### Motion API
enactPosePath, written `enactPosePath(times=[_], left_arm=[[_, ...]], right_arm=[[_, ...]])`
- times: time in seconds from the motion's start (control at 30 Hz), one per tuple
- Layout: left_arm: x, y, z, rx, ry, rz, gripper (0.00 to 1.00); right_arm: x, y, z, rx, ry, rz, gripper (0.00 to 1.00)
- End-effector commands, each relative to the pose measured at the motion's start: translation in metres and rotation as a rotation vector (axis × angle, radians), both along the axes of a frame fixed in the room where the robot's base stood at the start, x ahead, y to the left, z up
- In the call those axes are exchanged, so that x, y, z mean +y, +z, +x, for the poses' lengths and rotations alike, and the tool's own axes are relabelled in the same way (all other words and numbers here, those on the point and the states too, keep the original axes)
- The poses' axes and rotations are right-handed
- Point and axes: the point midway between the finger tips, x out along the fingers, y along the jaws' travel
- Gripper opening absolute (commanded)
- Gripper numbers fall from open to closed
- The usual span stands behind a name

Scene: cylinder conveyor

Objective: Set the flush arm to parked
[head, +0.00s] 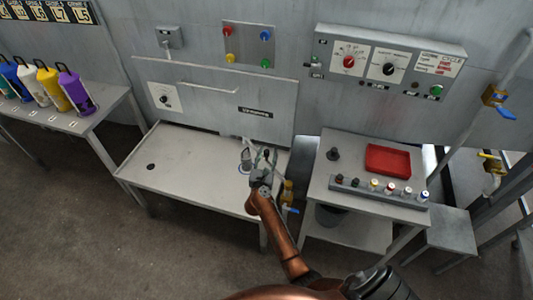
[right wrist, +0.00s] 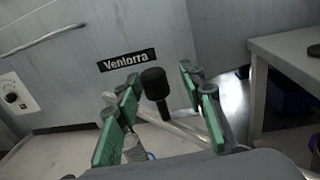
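A black knob on a short stem (right wrist: 154,84) stands upright between the fingers of my right gripper (right wrist: 160,103) in the right wrist view. The green-padded fingers are apart on either side of it, with visible gaps. A pale metal tube (right wrist: 187,132), apparently the flush arm, runs below the knob. In the head view my right gripper (head: 261,160) is over the right end of the grey bench (head: 190,178). A small grey fitting with a blue ring (head: 244,161) is just left of it. The gripper partly hides the arm. My left gripper is not in view.
A grey panel labelled Venlorra (head: 255,112) rises behind the bench. A brass valve with a blue handle (head: 288,195) is close to my right wrist. A side table with a red tray (head: 388,160) stands to the right.

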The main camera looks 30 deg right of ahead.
Motion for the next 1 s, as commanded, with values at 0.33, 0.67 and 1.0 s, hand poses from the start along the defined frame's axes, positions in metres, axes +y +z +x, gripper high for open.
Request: enactPosePath(times=[0.33,0.67,1.0], left_arm=[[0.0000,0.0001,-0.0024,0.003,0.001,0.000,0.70],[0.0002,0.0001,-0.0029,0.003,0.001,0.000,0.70],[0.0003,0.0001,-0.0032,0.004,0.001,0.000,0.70]], right_arm=[[0.0037,-0.0001,0.0019,0.001,0.005,-0.001,0.21],[0.0023,0.0002,0.0010,0.000,0.003,0.000,0.00],[0.0012,0.0003,0.0004,-0.001,0.002,-0.001,0.00]])
